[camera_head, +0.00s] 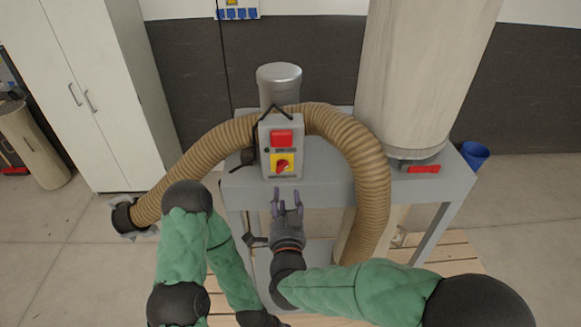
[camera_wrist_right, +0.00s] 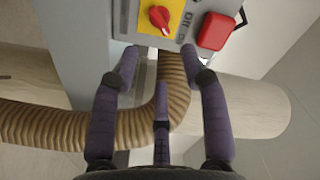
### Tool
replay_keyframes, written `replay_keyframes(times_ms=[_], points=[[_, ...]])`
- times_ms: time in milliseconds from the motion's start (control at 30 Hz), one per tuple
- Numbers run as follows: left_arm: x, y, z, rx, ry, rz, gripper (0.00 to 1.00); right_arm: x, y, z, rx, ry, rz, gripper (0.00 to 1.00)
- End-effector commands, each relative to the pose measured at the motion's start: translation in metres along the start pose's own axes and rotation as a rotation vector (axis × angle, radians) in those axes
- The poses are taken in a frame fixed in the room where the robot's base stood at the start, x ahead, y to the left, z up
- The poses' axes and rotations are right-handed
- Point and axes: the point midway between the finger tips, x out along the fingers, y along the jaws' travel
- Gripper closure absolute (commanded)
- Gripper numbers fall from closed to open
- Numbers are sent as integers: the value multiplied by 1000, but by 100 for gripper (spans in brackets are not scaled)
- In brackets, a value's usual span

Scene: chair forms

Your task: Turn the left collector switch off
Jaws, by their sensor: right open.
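The collector's grey switch box (camera_head: 266,165) stands on the front of the grey frame, with a red button (camera_head: 282,139) above a red rotary knob (camera_head: 282,167) on a yellow plate. In the right wrist view the knob (camera_wrist_right: 159,17) and the button (camera_wrist_right: 216,31) show at the top, beyond the fingertips. My right gripper (camera_head: 287,203) is open and empty, just below the box, its fingers pointing up toward it. It also shows in the right wrist view (camera_wrist_right: 160,68), apart from the knob.
A ribbed tan hose (camera_head: 371,170) arches behind the box and down its right side. The grey metal frame (camera_head: 325,182) carries a large pale cylinder (camera_head: 422,75). A white cabinet (camera_head: 90,100) stands left. A blue bucket (camera_head: 474,155) stands right. Wooden pallet slats lie below.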

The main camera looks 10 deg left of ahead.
Motion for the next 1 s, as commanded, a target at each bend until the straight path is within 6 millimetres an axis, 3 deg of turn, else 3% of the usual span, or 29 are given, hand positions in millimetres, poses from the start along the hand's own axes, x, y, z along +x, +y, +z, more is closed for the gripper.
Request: replay_keyframes(times_ms=[600, 1000], points=[[-18, 6, 1, 0, 0, 0, 39, 91, 1, 0, 1, -1, 3, 55], [-20, 7, 1, 0, 0, 0, 39, 104, 2, 1, 1, -1, 2, 55]])
